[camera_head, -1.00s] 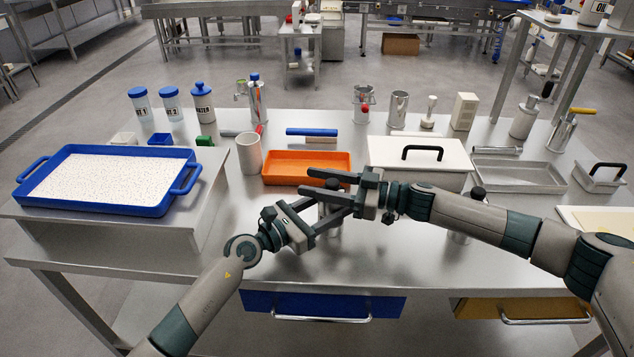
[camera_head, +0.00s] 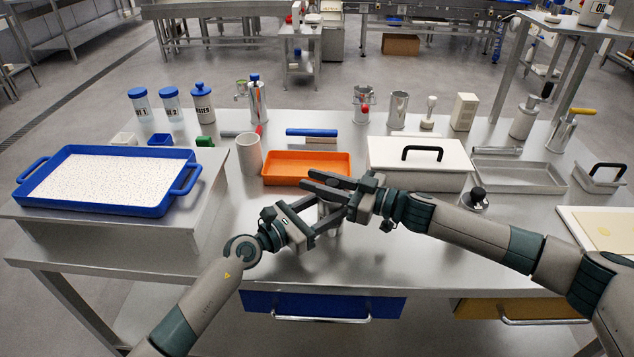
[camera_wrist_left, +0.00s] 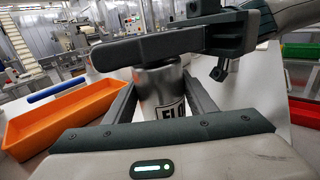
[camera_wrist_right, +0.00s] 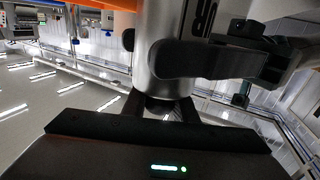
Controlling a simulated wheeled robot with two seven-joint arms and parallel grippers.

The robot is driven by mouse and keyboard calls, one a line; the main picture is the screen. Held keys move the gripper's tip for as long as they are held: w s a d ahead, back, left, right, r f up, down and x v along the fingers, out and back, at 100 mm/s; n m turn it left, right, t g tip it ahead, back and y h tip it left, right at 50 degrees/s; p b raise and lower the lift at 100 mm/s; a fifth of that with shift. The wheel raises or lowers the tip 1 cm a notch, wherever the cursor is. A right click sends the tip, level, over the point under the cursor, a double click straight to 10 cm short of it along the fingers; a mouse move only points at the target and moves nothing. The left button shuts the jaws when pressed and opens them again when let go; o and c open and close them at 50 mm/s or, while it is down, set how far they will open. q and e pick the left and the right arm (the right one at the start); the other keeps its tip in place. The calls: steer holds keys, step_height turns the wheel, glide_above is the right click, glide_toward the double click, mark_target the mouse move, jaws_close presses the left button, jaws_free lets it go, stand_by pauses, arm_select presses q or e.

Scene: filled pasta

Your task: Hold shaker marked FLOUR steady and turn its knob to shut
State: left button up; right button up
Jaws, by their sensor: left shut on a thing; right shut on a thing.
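The metal shaker marked FLOUR stands upright in the left wrist view (camera_wrist_left: 158,88), with the letters FLO showing. In the right wrist view its body (camera_wrist_right: 158,72) shows with part of the label. My left gripper (camera_head: 328,213) is shut on the body, one finger on each side. My right gripper (camera_head: 313,182) lies across the top of the shaker, shut on its dark knob (camera_wrist_right: 160,104). The knob is mostly hidden by the fingers, and its setting cannot be read. In the head view the two grippers hide most of the shaker.
An orange tray (camera_head: 270,180) lies just behind the grippers, beside a pale cup (camera_head: 249,154). A white box with a black handle (camera_head: 385,177) is behind the right arm. A blue tray (camera_head: 100,207) is at left.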

mark_target(330, 180)
steer(key=m+t+h, duration=0.3)
steer(key=w+d+m+t+h, duration=0.1)
steer(key=m+t+h, duration=0.2)
steer(key=t+h, duration=0.1)
steer(key=w+d+m+t+h, duration=0.1)
steer(key=m+t+h, duration=0.2)
steer(key=m+h, duration=0.1)
steer(key=shift+d+r, duration=0.1)
steer(key=shift+r, duration=0.05)
stand_by(0.6)
steer(key=o, duration=1.1)
steer(key=shift+d, duration=0.1)
steer(key=shift+s, duration=0.1)
steer(key=v, duration=1.1)
steer(key=shift+s+f, duration=0.25)
steer(key=shift+s, duration=0.2)
